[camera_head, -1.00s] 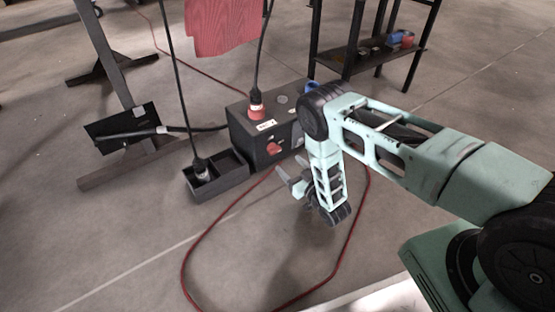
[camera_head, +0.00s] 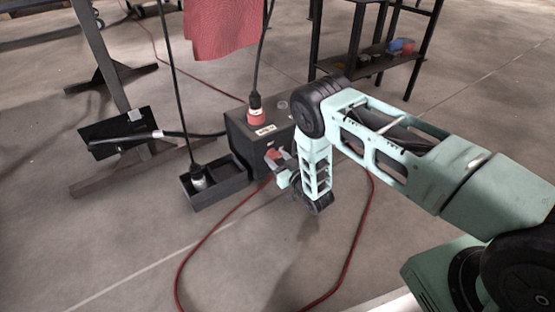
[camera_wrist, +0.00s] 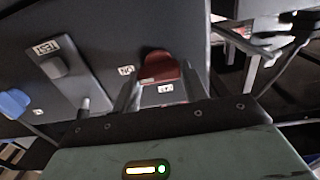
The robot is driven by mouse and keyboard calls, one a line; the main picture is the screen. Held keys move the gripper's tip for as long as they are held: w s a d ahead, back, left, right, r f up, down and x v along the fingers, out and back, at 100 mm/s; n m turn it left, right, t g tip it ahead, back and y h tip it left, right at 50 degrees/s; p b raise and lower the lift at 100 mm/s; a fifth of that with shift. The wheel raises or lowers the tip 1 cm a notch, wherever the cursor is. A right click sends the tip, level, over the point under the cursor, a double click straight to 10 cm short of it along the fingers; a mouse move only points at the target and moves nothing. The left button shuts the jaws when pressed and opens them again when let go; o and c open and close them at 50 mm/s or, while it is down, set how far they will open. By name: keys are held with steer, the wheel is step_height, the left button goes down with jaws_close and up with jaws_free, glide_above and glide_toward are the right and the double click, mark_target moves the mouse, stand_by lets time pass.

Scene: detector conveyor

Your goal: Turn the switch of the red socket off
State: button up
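The red socket (camera_head: 256,117) is on top of a dark box (camera_head: 239,140), with a black cable plugged into it. The red switch (camera_head: 273,154) is on the box's front face, partly covered by my gripper (camera_head: 277,164). In the wrist view the red switch (camera_wrist: 161,67) shows between the two fingertips of my gripper (camera_wrist: 159,80). The fingers are apart, one on each side of the switch. I cannot tell whether they touch it. White labels lie beside the switch.
A grey knob (camera_wrist: 55,67) with a label and a blue part (camera_wrist: 14,103) are on the same face. A black open tray (camera_head: 221,188) stands left of the box. A red cable (camera_head: 185,262) loops over the floor. A black shelf (camera_head: 375,62) stands behind.

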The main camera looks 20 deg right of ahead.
steer(key=shift+n+p, duration=0.3)
steer(key=shift+c, duration=0.3)
steer(key=n+p, duration=0.2)
steer(key=shift+s+r+n, duration=0.1)
steer(key=shift+n, duration=0.3)
steer(key=n+p, duration=0.3)
steer(key=n, duration=0.2)
steer(key=shift+a, duration=0.15)
steer(key=n, duration=0.1)
steer(key=n+p, duration=0.1)
steer(key=n, duration=0.2)
steer(key=shift+s+f+n, duration=0.1)
steer(key=shift+f+n, duration=0.2)
steer(key=shift+n, duration=0.1)
steer(key=n, duration=0.4)
steer(key=shift+f+n+p, duration=0.1)
steer(key=shift+n+p, duration=0.2)
steer(key=shift+p, duration=0.1)
steer(key=o, duration=1)
